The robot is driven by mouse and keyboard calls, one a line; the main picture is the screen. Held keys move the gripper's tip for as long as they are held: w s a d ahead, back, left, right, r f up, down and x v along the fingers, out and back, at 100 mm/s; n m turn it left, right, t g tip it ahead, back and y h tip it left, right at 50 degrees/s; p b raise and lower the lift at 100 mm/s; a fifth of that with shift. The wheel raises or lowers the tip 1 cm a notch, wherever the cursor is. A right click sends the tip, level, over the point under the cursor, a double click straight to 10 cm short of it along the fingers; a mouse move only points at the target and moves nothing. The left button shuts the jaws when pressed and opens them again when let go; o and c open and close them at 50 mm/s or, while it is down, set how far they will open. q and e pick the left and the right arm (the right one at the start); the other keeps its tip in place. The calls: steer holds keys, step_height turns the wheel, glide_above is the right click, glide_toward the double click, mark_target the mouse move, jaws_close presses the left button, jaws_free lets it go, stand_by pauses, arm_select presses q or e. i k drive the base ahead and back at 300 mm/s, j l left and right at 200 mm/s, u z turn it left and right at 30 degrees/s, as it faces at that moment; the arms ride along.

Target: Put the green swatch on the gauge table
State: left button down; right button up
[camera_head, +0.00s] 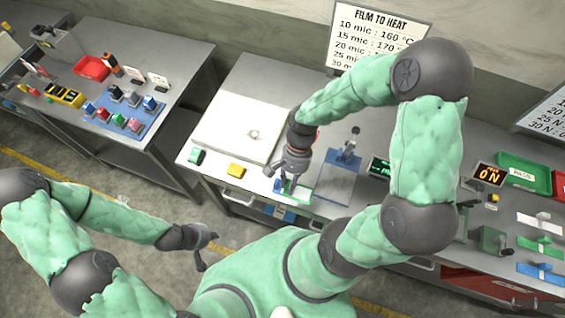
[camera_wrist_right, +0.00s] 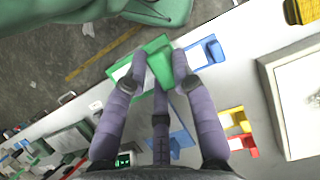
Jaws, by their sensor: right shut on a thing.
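My right gripper (camera_head: 284,180) is low at the front edge of the middle bench. In the right wrist view its fingers (camera_wrist_right: 158,62) are closed around a green swatch (camera_wrist_right: 160,67). The swatch shows beneath the gripper in the head view (camera_head: 279,185), partly hidden. A blue swatch-like piece (camera_wrist_right: 206,53) lies right beside it. A blue base with an upright gauge-like device (camera_head: 347,152) stands to the right of the gripper; I cannot tell for certain that this is the gauge table. My left gripper (camera_head: 206,252) is empty, its fingers apart, over the floor.
A lit display (camera_head: 379,168) and a green tray (camera_head: 524,174) are further right. Another table (camera_head: 160,60) stands left.

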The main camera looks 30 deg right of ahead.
mark_target(337, 182)
steer(key=k+j, duration=0.8)
steer(key=j, duration=0.1)
